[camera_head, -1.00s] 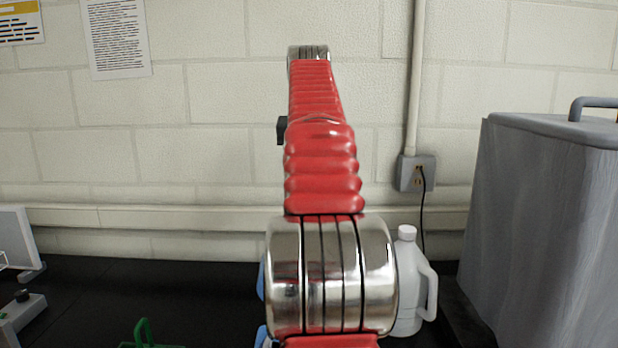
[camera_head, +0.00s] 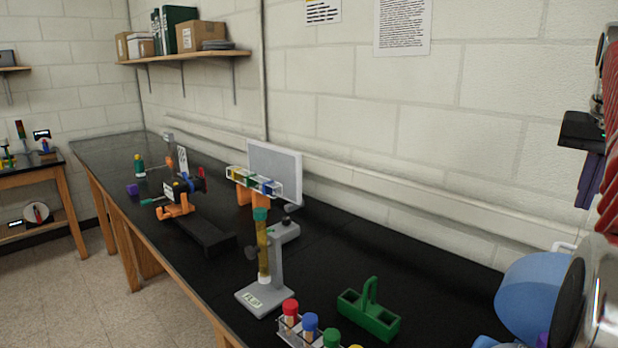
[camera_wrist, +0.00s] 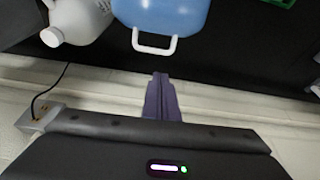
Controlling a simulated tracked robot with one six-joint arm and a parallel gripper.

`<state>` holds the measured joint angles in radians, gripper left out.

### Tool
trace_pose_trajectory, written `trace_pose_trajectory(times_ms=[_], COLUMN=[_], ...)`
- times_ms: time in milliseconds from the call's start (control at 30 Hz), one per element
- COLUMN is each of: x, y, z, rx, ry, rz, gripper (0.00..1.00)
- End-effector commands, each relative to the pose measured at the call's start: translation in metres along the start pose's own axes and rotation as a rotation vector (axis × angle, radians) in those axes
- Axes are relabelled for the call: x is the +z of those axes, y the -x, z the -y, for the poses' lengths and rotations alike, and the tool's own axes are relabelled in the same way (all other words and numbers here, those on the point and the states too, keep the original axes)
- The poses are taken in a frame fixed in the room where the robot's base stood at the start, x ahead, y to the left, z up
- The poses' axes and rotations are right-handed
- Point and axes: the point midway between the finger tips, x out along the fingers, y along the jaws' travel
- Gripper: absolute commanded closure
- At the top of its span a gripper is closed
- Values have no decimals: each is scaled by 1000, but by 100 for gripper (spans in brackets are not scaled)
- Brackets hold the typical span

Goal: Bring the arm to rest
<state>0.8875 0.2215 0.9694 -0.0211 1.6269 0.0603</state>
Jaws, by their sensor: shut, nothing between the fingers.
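My arm, red ribbed links and chrome joints, stands along the right edge of the head view, partly cut off. My gripper (camera_head: 588,195) hangs there in front of the wall, above the bench, with its purple fingers pointing down. In the wrist view my gripper (camera_wrist: 161,78) shows with its purple fingers together and nothing between them. The fingers are apart from the blue container with a white handle (camera_wrist: 160,15) and the white jug (camera_wrist: 75,20), which show at the top of that view.
The black bench (camera_head: 330,260) runs along the wall. On it are a green carrier (camera_head: 369,315), a grey stand with a tube (camera_head: 278,260), a rack of coloured-cap tubes (camera_head: 290,318) and a blue rounded thing (camera_head: 535,290). A power outlet (camera_wrist: 40,118) is on the wall.

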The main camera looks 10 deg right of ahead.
Motion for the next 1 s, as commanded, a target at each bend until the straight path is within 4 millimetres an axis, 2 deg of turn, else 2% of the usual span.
trace_pose_trajectory(times_ms=[300,500,700,1000], x=[59,108,162,251], y=[2,-2,-9,-29], z=[82,124,157,190], rx=[-60,-100,-142,-208], ry=[167,271,374,528], rz=[-29,-48,-67,-94], gripper=[100,100,100,100])
